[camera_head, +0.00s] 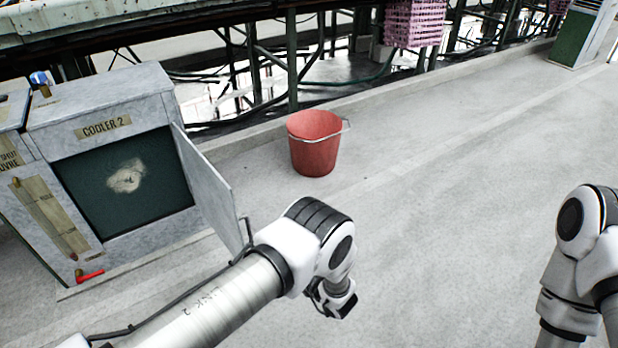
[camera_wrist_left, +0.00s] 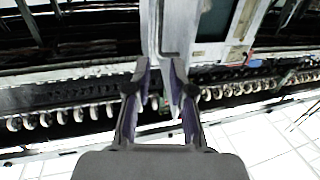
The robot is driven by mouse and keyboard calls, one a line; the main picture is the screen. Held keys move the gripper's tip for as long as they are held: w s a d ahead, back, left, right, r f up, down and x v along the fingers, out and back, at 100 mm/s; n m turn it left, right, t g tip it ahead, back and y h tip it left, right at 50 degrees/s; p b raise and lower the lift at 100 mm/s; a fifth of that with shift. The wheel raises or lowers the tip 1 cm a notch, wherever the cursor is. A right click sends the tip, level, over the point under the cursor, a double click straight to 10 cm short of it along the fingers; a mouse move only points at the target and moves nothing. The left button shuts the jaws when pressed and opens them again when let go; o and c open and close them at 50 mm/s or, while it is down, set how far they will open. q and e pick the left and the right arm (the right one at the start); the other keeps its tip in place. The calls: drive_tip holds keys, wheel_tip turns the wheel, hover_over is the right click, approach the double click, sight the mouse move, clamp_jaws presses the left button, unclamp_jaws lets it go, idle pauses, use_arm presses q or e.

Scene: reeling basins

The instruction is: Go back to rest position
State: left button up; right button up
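My left arm comes in from the lower left of the head view. Its gripper (camera_head: 335,305) hangs over the floor, to the right of the open door (camera_head: 210,190) of the cooler marked "COOLER 2" (camera_head: 75,115), and is partly hidden by the wrist. In the left wrist view the two fingers of this gripper (camera_wrist_left: 160,68) stand apart with nothing visibly held. A grey upright panel shows beyond them. My right arm (camera_head: 580,250) is at the right edge of the head view; its gripper is out of view.
A red bucket (camera_head: 314,150) stands on the floor beyond the door. A red handle (camera_head: 89,276) sticks out low on the cooler front. A railing with pipes runs along the back, with a pink crate (camera_head: 414,22). The floor right of the bucket is clear.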

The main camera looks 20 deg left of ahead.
use_arm(q)
drive_tip(key=a+f+m+t+h, duration=0.2)
drive_tip(key=a+f+m+h, duration=0.2)
drive_tip(key=a+m+h, duration=0.1)
drive_tip(key=s+f+m+g+h, duration=0.35)
drive_tip(key=s+f+h, duration=0.2)
drive_tip(key=s, duration=0.45)
drive_tip(key=s+d+r+m+g+h, duration=0.1)
drive_tip(key=s+d+m+g+h, duration=0.15)
drive_tip(key=s, duration=0.65)
drive_tip(key=s+d+r+m+g+h, duration=0.1)
drive_tip(key=s+r+g+h, duration=0.15)
drive_tip(key=s, duration=0.65)
wheel_tip(320, 180, up, 38)
drive_tip(key=s+g+p, duration=0.1)
drive_tip(key=s+p, duration=0.1)
drive_tip(key=p, duration=3.6)
drive_tip(key=shift+s+d+h+p, duration=0.15)
drive_tip(key=shift+d+h+p, duration=0.15)
drive_tip(key=shift+d+h, duration=0.05)
